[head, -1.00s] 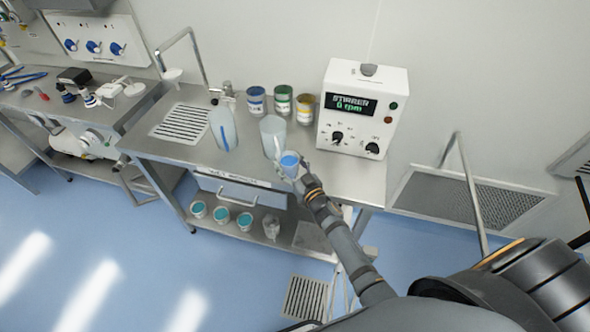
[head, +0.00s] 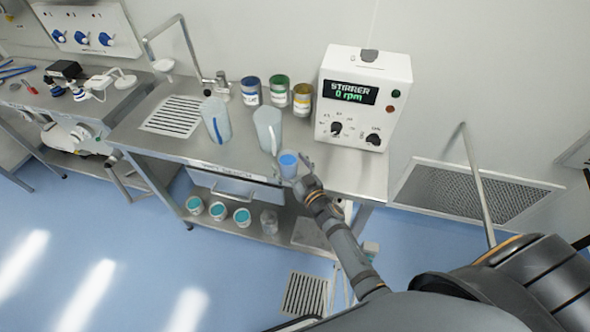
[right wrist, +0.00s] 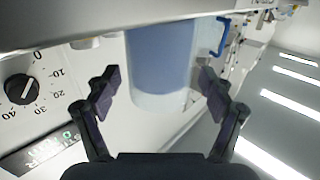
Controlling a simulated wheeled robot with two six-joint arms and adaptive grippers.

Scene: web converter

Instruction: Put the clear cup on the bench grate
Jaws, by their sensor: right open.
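The clear cup (head: 288,166) holds blue liquid and stands upright near the front edge of the steel bench, in front of a tall beaker. It also shows in the right wrist view (right wrist: 160,65), between the two fingers. My right gripper (head: 299,168) is at the cup; its fingers (right wrist: 160,88) are spread with a gap on each side of the cup. The bench grate (head: 174,119), a slotted drain panel, lies bare at the left of the bench top. My left gripper is out of view.
Two tall beakers (head: 215,121) (head: 267,130) stand between the cup and the grate. Several paint-like cans (head: 279,92) and a white stirrer box (head: 363,98) stand at the back. A faucet (head: 219,86) rises behind the grate. A lower shelf holds several small jars (head: 218,210).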

